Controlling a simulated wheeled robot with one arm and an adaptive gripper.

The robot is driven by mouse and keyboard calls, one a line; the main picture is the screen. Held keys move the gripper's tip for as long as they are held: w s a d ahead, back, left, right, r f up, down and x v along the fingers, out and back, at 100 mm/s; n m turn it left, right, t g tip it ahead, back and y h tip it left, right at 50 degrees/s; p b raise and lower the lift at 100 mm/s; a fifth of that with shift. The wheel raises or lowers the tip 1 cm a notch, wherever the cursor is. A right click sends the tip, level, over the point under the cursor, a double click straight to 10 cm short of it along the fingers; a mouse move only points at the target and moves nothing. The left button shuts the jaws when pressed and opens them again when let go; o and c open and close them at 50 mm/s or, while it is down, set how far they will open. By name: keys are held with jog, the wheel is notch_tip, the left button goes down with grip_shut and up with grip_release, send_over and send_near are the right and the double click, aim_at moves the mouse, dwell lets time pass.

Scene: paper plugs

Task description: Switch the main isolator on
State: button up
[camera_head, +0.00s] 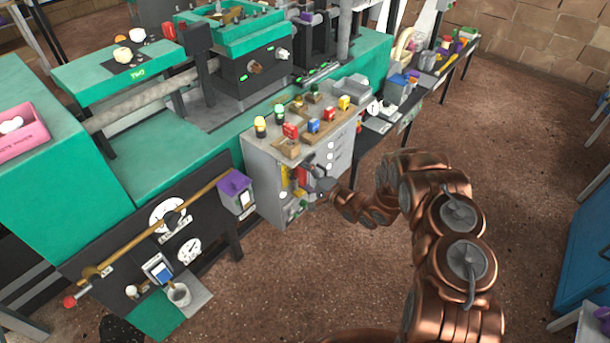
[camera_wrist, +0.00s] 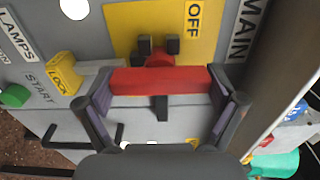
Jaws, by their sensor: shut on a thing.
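The handle bar lies across the wrist picture. My gripper (camera_wrist: 160,88) has one finger at each end of the bar and is shut on it. In the head view my gripper (camera_head: 316,184) is at the front of the grey cabinet (camera_head: 262,165); it partly hides the isolator there. A yellow block marked LOCK (camera_wrist: 62,73), with a pale bar, sits just left of the handle.
A green button (camera_wrist: 14,97) and START and LAMPS labels are left on the same panel. Red, blue and yellow plugs on wooden blocks (camera_head: 290,148) stand on the cabinet top. The green machine bench (camera_head: 180,160) is left; brown floor (camera_head: 300,270) is clear in front.

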jog(key=o, duration=1.3)
jog(key=shift+s+d, duration=0.15)
jog(key=shift+d, duration=0.05)
jog(key=v, duration=1.1)
jog(key=shift+s+d, duration=0.15)
jog(key=shift+s, duration=0.05)
